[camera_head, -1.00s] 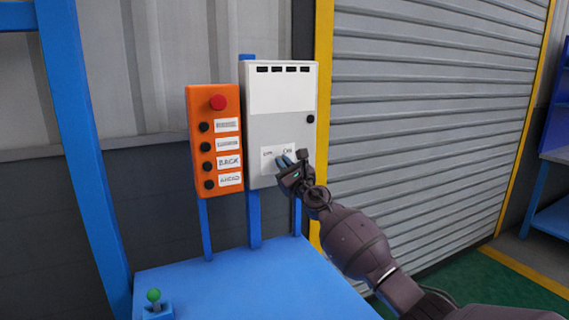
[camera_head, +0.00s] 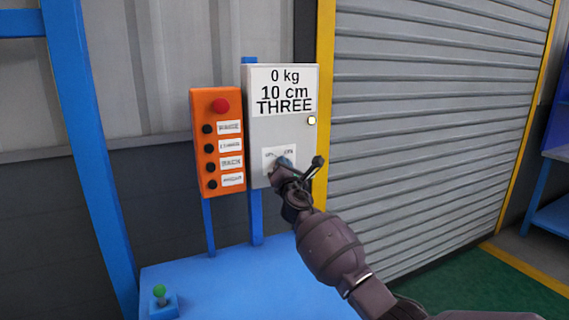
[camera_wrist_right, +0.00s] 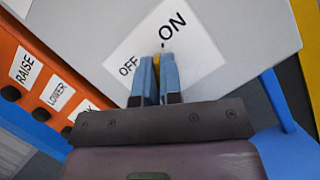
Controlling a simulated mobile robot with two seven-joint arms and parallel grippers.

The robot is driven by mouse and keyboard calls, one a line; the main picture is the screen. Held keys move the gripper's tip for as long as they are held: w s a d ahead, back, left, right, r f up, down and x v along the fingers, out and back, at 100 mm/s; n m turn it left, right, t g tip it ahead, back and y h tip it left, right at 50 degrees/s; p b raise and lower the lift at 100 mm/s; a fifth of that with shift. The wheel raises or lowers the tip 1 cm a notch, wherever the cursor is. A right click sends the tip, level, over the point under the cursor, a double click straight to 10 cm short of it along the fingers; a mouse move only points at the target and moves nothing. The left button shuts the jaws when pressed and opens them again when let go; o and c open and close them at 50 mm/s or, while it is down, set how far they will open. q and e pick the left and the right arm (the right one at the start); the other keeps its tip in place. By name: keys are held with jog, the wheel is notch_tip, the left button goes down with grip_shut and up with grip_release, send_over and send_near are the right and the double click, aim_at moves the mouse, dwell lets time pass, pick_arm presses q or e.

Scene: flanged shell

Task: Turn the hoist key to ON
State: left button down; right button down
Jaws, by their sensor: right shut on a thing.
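The hoist key shows as a small yellow piece (camera_wrist_right: 157,60) between my right fingertips in the right wrist view; most of it is hidden by the fingers. It sits on a white OFF/ON label (camera_wrist_right: 128,62) low on the grey control box (camera_head: 257,143). My right gripper (camera_wrist_right: 156,78) is shut on it with blue fingertips. In the head view the gripper (camera_head: 284,163) covers the key. The fingers point near the ON word. The box's screen (camera_head: 283,91) reads 0 kg, 10 cm, THREE, and its small lamp (camera_head: 311,120) is lit. My left gripper is not in view.
An orange panel (camera_head: 218,125) with a red button and several black buttons stands just left of the box. A blue platform (camera_head: 245,285) lies below, with a green-knobbed stick (camera_head: 160,291). A yellow post (camera_head: 323,100) and a roller shutter (camera_head: 425,120) are to the right.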

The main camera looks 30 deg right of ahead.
jog(key=shift+r+m+h, duration=0.25)
jog(key=shift+m+h, duration=0.05)
jog(key=shift+m, duration=0.6)
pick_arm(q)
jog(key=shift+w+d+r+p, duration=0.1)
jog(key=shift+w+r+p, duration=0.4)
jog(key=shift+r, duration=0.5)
pick_arm(e)
jog(key=shift+m+g+h, duration=0.3)
jog(key=shift+m+g, duration=0.2)
jog(key=shift+m, duration=0.4)
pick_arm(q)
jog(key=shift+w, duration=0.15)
pick_arm(e)
jog(key=c, duration=1.3)
grip_release()
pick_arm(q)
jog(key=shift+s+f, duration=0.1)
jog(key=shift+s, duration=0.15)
pick_arm(e)
jog(key=shift+f, duration=0.15)
